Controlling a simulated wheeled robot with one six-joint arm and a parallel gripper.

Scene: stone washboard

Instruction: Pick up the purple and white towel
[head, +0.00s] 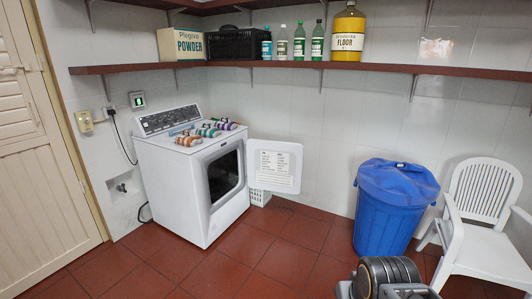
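Several small rolled, striped towels lie on top of the white washing machine (172,172), toward its right side. They show orange, green, teal and purple bands with white. A roll with purple and white (226,125) seems to lie at the right end of the group, close against the green ones. The rolls are small here, so their exact edges are hard to tell. Part of my arm shows at the bottom edge, right of centre, far from the towels. My gripper's fingers are not visible.
The washing machine's round-cornered white door (274,166) stands open to the right, over a white basket (260,196). A blue lidded bin (389,215) and white chair (482,210) stand right. A shelf (390,70) with bottles runs above. Red floor before the machine is clear.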

